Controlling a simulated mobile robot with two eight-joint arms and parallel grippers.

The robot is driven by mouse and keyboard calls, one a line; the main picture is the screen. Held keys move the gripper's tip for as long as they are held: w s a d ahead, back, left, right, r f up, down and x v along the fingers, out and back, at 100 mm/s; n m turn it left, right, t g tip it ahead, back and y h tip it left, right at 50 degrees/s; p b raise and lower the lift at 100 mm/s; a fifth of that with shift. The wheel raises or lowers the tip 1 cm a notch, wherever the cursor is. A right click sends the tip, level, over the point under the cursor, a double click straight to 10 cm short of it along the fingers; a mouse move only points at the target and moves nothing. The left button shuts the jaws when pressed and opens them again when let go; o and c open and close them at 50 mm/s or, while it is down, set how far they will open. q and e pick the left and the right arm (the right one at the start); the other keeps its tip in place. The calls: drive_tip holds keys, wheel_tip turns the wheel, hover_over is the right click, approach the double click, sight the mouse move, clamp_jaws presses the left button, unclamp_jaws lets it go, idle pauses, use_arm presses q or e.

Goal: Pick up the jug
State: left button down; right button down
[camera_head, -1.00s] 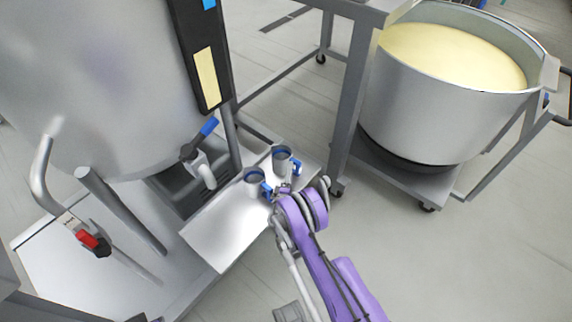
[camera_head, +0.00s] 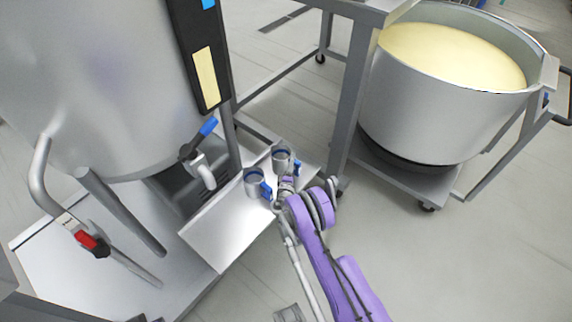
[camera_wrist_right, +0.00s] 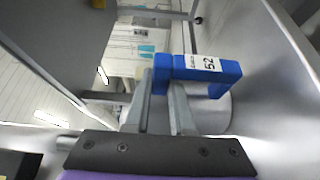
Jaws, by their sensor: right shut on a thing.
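Two grey jugs with blue handles stand side by side on the grey shelf (camera_head: 215,235) in the head view, a nearer jug (camera_head: 253,181) and a farther jug (camera_head: 281,160). My right gripper (camera_head: 285,183) is low beside them, partly hidden by its purple wrist. In the right wrist view, my right gripper (camera_wrist_right: 161,85) is shut on a blue jug handle (camera_wrist_right: 210,74) with a white label reading 52. The grey jug body shows just behind it. I cannot tell for sure which of the two jugs it holds. My left gripper is not in view.
A large steel tank (camera_head: 100,80) with a blue-handled tap (camera_head: 203,165) stands at the left, over a dark drain tray. A steel vat (camera_head: 440,105) of pale yellow liquid sits on a wheeled cart at the right. The floor (camera_head: 455,265) at lower right is clear.

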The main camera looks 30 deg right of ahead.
idle(0.4)
wheel_tip(320, 180, up, 10)
drive_tip(key=shift+f+p, duration=0.25)
drive_tip(key=shift+p, duration=0.5)
drive_tip(key=shift+r+p, duration=0.55)
drive_tip(key=shift+r, duration=1.25)
